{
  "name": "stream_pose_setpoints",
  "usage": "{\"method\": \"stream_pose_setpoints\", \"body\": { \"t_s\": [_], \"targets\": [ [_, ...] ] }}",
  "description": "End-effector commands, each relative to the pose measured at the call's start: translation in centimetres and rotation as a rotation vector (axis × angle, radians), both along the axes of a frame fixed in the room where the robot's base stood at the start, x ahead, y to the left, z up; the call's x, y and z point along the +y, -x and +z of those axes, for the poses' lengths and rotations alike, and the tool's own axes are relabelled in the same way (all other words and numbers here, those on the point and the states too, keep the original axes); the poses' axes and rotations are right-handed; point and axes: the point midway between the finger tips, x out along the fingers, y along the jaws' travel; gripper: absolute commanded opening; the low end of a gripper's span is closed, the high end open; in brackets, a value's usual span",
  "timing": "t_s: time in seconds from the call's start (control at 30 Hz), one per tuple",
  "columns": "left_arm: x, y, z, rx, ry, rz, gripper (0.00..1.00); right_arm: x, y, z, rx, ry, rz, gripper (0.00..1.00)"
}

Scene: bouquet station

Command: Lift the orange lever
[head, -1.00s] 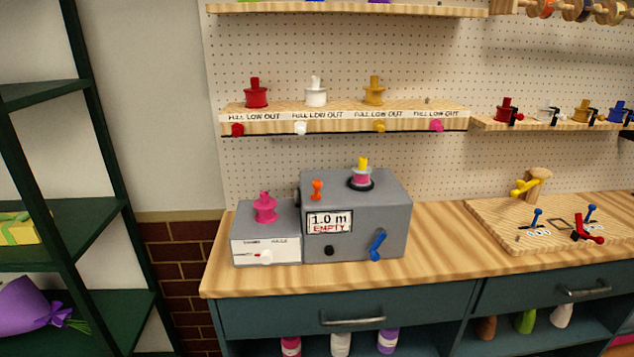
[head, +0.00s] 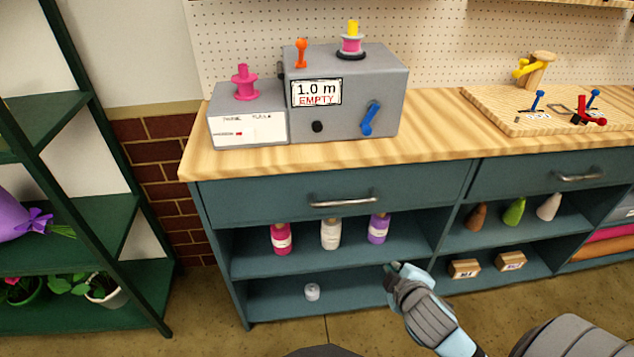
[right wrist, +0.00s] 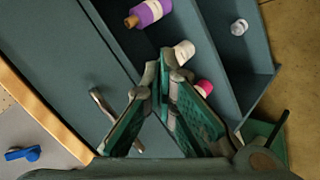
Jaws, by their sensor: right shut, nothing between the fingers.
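The orange lever (head: 301,53) stands upright on top of the grey machine (head: 350,80), near its left end. A display on the machine's front reads "1.0 m EMPTY". My right gripper (head: 392,268) is in front of the lower cabinet shelves, well below and to the right of the lever, touching nothing that I can see. In the right wrist view the right gripper (right wrist: 160,80) is shut and empty, with the drawer and bottles beyond it. The lever is not in the right wrist view. My left gripper is not in view.
A pink spool (head: 244,83) sits on the box left of the machine. A blue lever (head: 370,118) is on the machine's front. A pink and yellow spool (head: 351,42) stands on top. Below the worktop (head: 440,125) is a drawer handle (head: 343,201) and shelves with bottles.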

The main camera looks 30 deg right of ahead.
Motion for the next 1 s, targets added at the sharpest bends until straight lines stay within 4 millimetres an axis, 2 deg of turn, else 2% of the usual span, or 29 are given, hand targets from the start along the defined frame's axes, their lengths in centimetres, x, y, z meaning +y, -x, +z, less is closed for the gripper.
{"method": "stream_pose_setpoints", "body": {
  "t_s": [0.03,0.07,0.1,0.17,0.2,0.3,0.4,0.43,0.5,0.6,0.9,1.0],
  "targets": [
    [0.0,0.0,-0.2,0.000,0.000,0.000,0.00,-1.5,-2.4,3.2,-0.067,0.152,0.084,0.00],
    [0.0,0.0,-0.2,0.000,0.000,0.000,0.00,-2.2,-3.8,5.4,-0.107,0.260,0.138,0.00],
    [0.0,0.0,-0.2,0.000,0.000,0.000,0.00,-3.0,-5.7,8.4,-0.159,0.413,0.212,0.00],
    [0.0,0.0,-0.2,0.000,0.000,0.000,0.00,-3.7,-8.3,13.2,-0.230,0.662,0.319,0.00],
    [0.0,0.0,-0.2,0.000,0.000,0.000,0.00,-3.8,-9.8,16.5,-0.270,0.840,0.389,0.00],
    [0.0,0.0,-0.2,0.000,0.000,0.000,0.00,-2.8,-12.5,24.0,-0.338,1.308,0.542,0.00],
    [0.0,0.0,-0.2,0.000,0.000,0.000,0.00,-0.9,-14.1,29.7,-0.353,1.770,0.660,0.00],
    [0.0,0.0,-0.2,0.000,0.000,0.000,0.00,-0.2,-14.3,31.0,-0.348,1.899,0.686,0.00],
    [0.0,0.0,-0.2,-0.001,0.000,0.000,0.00,1.0,-14.7,33.1,-0.325,2.159,0.736,0.00],
    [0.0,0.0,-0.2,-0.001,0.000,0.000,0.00,1.8,-14.9,34.3,-0.293,2.357,0.771,0.00],
    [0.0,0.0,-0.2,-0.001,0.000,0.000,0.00,1.9,-15.0,34.4,-0.288,2.388,0.777,0.00],
    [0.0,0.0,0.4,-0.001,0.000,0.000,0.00,1.9,-15.1,34.6,-0.287,2.383,0.776,0.00]
  ]
}}
